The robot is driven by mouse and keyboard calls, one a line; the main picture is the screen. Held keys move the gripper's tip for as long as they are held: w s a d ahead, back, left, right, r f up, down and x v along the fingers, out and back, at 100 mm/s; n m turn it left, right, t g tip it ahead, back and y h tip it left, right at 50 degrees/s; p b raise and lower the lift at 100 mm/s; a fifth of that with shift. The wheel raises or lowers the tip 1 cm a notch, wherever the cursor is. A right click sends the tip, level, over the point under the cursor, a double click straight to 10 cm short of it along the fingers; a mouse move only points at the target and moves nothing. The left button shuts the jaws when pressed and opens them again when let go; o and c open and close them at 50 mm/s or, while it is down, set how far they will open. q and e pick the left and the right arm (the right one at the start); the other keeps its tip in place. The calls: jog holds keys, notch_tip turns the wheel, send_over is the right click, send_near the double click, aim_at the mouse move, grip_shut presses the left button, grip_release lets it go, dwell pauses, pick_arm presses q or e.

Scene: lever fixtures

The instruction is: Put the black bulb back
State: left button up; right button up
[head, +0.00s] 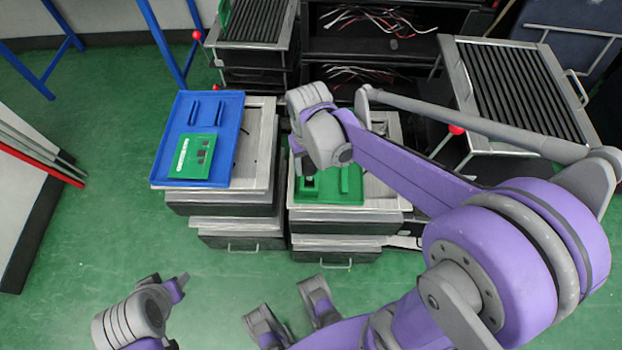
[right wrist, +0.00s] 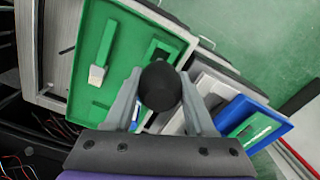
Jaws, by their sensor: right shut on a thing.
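The black bulb (right wrist: 160,86) sits between the fingers of my right gripper (right wrist: 158,100) in the right wrist view, and the gripper is shut on it. In the head view, my right gripper (head: 308,180) points down at the left part of a green tray (head: 330,198). The green tray (right wrist: 128,72) lies behind the bulb in the right wrist view, with a raised bar, a pale block and a dark square opening. I cannot tell whether the bulb touches the tray. My left gripper (head: 182,280) is low at the left, away from the trays; its jaws do not show clearly.
A blue tray (head: 176,130) with a green board (head: 192,158) lies on the left drawer stack. A ribbed grey unit (head: 510,80) stands at the right. A dark shelf with loose wires (head: 370,20) is behind.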

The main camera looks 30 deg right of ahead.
aim_at(309, 179)
jog(key=shift+f+b, duration=0.5)
jog(key=shift+f, duration=2.35)
jog(key=shift+f, duration=0.2)
jog(key=o, duration=0.8)
jog(key=shift+o, duration=0.2)
jog(key=shift+r, duration=0.1)
